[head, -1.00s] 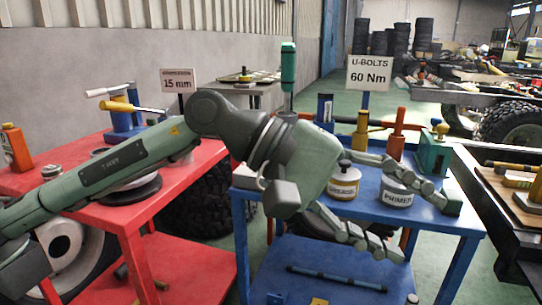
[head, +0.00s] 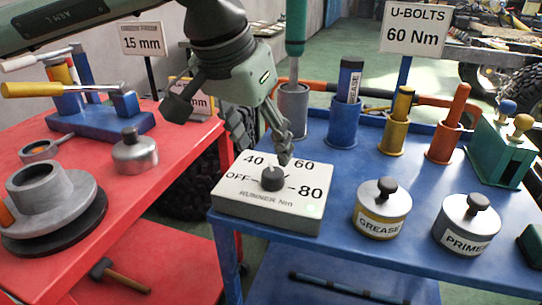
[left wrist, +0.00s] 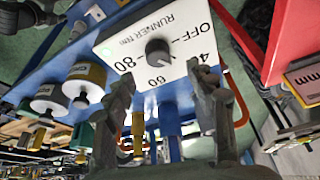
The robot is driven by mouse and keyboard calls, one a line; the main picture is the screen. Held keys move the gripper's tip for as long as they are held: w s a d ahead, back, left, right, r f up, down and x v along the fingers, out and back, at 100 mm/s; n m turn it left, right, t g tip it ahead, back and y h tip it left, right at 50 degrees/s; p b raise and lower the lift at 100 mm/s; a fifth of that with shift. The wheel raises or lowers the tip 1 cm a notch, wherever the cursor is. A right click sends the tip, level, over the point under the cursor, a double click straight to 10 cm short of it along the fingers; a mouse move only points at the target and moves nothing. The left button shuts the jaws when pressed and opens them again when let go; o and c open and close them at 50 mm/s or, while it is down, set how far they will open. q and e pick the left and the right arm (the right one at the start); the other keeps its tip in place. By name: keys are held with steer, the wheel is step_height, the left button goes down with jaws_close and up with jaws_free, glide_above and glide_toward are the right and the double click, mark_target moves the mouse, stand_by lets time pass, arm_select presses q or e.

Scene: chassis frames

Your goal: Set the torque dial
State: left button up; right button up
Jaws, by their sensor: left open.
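The torque dial is a dark grey round knob (head: 272,178) on a white box (head: 235,203) marked OFF, 40, 60, 80 and RUNNER Nm. The box sits at the near left of the blue cart top. I cannot tell which mark the knob points at. A sign (head: 414,30) reads U-BOLTS 60 Nm. My left gripper (head: 268,135) is open, fingers down, just above and behind the box. In the left wrist view the knob (left wrist: 158,52) shows beyond and between the spread fingers, apart from both. My right gripper is not in view.
Grease (head: 380,222) and primer (head: 465,235) tins stand right of the box. Several coloured holders with tools line the back of the blue cart (head: 340,180), including a blue one (head: 344,122). A red cart (head: 150,185) with metal parts stands left, with a gap between.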

mark_target(272, 172)
arm_select(q)
steer(key=x, duration=0.5)
steer(key=shift+s+f, duration=0.15)
steer(key=shift+f, duration=0.05)
steer(key=shift+x, duration=0.8)
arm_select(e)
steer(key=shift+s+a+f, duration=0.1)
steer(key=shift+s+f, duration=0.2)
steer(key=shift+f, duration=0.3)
arm_select(q)
steer(key=shift+d, duration=0.1)
steer(key=shift+c, duration=0.6)
steer(key=c, duration=1)
steer(key=shift+c, duration=0.2)
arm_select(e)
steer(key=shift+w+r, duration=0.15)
